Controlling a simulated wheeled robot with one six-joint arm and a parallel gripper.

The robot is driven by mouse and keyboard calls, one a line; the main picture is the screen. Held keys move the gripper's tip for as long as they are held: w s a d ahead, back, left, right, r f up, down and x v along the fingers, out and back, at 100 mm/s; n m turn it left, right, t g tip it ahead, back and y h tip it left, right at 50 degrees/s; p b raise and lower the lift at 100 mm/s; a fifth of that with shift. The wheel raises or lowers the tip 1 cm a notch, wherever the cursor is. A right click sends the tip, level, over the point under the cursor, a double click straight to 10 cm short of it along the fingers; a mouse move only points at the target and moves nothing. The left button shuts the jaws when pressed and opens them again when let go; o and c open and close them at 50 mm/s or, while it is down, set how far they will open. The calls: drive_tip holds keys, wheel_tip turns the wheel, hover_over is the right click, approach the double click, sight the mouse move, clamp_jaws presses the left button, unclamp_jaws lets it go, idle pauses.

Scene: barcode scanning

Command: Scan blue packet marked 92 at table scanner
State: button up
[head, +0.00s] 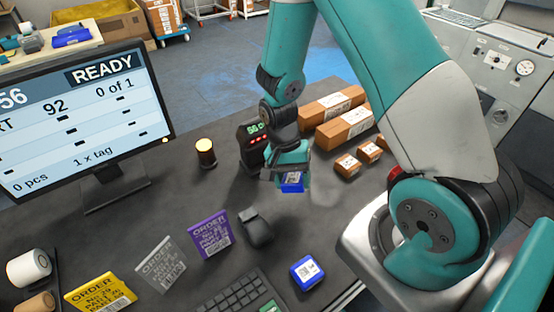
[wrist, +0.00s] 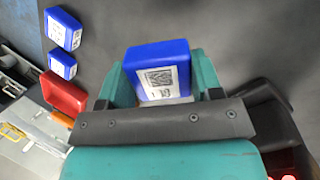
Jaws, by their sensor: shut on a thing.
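My gripper (head: 291,180) is shut on a blue packet (head: 292,188) and holds it near the table scanner (head: 250,150). In the wrist view the blue packet (wrist: 160,70) sits between the two teal fingers, with a white label bearing a square code facing the camera. Its number is too small to read. The scanner is a dark upright unit with a green display and red lights, just left of my gripper in the head view. A monitor (head: 80,118) reads READY, 92, "0 of 1" and "0 pcs".
Another blue packet (head: 305,271) lies at the table's front. Cardboard boxes (head: 342,124) stand right of the scanner. A lit amber lamp (head: 205,151), order cards (head: 208,233), a dark device (head: 256,227) and a keyboard (head: 237,296) are on the table.

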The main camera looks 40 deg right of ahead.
drive_tip(key=shift+w, duration=0.3)
drive_tip(key=shift+w+f+b, duration=2.25)
drive_tip(key=shift+w+f, duration=0.15)
drive_tip(key=shift+f, duration=0.05)
